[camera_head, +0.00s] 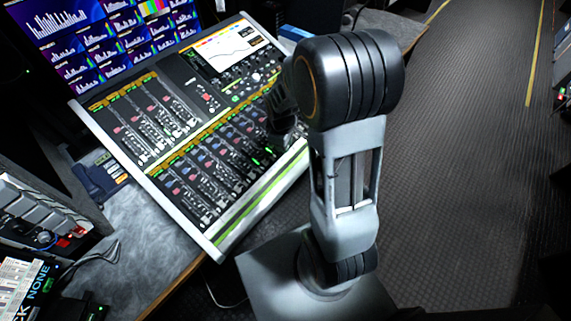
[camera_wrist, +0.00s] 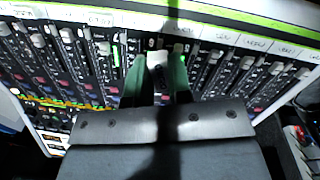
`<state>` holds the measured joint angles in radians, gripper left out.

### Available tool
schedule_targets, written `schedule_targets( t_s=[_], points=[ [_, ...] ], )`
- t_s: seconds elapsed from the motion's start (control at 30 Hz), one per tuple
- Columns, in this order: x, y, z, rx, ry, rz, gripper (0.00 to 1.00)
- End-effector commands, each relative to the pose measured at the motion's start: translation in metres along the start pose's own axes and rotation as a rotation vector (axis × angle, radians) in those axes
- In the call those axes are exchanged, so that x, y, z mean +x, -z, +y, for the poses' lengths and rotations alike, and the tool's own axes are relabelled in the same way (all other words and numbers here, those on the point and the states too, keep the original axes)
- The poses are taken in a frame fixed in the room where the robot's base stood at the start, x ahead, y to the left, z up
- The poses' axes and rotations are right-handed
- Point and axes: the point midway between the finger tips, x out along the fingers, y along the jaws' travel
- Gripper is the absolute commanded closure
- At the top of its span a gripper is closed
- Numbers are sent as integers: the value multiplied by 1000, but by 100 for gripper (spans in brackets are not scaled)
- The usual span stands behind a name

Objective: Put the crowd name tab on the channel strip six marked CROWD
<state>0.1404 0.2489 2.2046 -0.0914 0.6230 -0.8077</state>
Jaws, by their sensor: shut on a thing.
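My gripper (camera_wrist: 160,64) is shut on a small pale piece (camera_wrist: 156,57), taken as the crowd name tab; no lettering on it can be read. The two greenish fingers are at its sides. They are over the fader area of the mixing console (camera_head: 224,240), close to its white label strip (camera_wrist: 262,44). Labels on the strip are too small to read surely, so I cannot pick out the strip marked CROWD. In the head view my gripper (camera_head: 283,120) is dark and partly hidden behind my arm, over the console's right side.
A monitor wall (camera_head: 75,50) stands behind the console. A dark phone-like device (camera_head: 100,178) lies left of it on the grey desk (camera_head: 150,240). Cables and a boxy unit (camera_head: 35,215) are at the lower left. Open floor (camera_head: 450,170) lies right of my arm.

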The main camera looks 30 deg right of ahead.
Motion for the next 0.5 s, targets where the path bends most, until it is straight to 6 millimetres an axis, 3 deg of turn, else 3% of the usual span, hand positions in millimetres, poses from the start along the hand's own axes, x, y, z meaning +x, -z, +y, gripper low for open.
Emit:
schedule_targets(
  t_s=[0.03, 0.5],
  points=[
    [7, -8, 0, -88, 1, 12, 100],
    [-9, -82, -19, -979, 59, 50, 100]
  ],
)
